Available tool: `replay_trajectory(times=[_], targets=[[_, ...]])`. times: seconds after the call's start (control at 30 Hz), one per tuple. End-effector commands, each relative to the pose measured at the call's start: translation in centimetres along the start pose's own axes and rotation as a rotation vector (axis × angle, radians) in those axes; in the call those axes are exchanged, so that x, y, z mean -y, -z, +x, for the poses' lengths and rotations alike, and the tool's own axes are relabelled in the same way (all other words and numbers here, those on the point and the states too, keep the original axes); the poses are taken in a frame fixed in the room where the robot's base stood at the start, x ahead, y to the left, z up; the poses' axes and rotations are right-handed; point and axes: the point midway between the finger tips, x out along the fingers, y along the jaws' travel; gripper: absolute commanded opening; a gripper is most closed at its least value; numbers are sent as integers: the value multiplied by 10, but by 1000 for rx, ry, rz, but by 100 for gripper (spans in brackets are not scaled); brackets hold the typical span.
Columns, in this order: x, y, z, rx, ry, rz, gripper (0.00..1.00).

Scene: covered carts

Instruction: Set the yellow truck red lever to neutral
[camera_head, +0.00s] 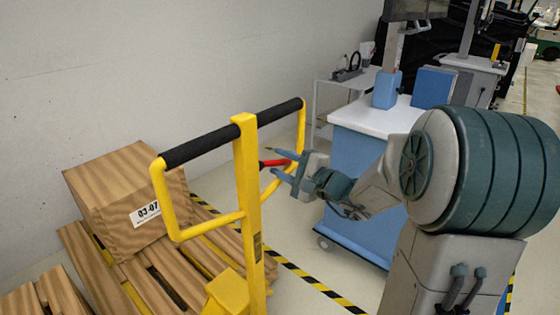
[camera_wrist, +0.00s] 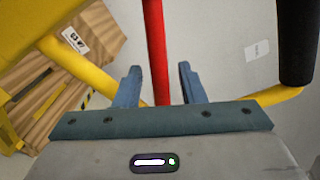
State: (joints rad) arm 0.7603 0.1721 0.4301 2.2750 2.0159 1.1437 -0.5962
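The yellow truck handle (camera_head: 247,190) stands upright in the head view, with a black grip bar (camera_head: 225,136) across its top. The red lever (camera_head: 276,162) sticks out to the right from the yellow post, below the bar. My gripper (camera_head: 270,162) is at the lever from the right, its fingers pointing left. In the wrist view the red lever (camera_wrist: 157,50) runs between the two open fingers (camera_wrist: 158,88), with a gap on each side. The lever's lower end is hidden behind the gripper body.
A wooden box (camera_head: 125,195) labelled 03-07 sits on a wooden pallet (camera_head: 95,255) at left. A blue cart (camera_head: 355,160) with a white top stands behind my arm. The yellow side loop (camera_head: 302,130) of the handle is close to my gripper. Striped floor tape (camera_head: 310,283) runs below.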

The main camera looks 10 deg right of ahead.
Motion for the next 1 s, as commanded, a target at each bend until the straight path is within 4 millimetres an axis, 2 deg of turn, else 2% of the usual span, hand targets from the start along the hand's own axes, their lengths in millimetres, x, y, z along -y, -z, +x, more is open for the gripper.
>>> replay_trajectory(times=[0.13,0.4,0.53,0.77,1.0], targets=[[0,0,8,0,0,0,36],[0,0,9,0,0,0,36],[0,0,9,0,0,0,0],[-1,0,9,0,0,-11,0],[5,1,10,2,2,-127,0]])
